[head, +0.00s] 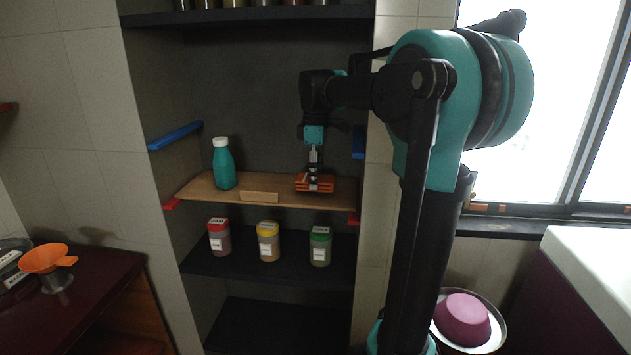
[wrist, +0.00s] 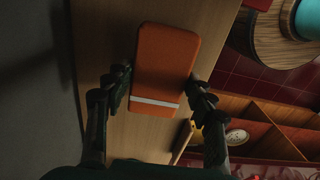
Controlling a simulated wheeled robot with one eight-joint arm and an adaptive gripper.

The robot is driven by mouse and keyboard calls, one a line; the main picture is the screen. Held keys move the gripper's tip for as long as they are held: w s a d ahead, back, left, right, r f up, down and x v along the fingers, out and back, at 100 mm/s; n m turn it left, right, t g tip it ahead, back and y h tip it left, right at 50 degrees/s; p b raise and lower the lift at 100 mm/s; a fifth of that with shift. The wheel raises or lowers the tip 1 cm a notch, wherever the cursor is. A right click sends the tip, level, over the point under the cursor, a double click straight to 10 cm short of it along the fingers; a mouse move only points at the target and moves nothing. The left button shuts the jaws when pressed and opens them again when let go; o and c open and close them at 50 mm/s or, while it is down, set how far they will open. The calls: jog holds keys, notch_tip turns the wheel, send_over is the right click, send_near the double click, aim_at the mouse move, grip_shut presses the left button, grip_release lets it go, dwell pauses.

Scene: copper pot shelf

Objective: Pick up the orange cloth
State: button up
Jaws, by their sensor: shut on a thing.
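The orange cloth (wrist: 166,62) is a flat folded block with rounded corners and a white stripe near one end. In the head view the cloth (head: 314,186) is at the right end of the wooden shelf board. My gripper (head: 314,178) points down over it. In the wrist view my gripper (wrist: 160,90) has one finger on each long side of the cloth, shut on it. I cannot tell whether the cloth rests on the board or is just above it.
A teal bottle (head: 223,166) stands on the left of the wooden board (head: 225,195). A small wooden block (head: 259,197) sits at its front edge. Jars with red (head: 219,238), yellow (head: 268,242) and green (head: 320,246) lids stand on the dark shelf below. Side walls flank the niche.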

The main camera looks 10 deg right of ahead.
notch_tip(320, 180, up, 5)
jog(key=shift+s+a+r, duration=0.15)
jog(key=shift+s, duration=0.35)
jog(key=s+a, duration=0.2)
jog(key=s, duration=0.6)
jog(key=s+a, duration=0.3)
jog(key=s, duration=0.6)
jog(key=shift+s+a, duration=0.3)
jog(key=shift+a, duration=0.05)
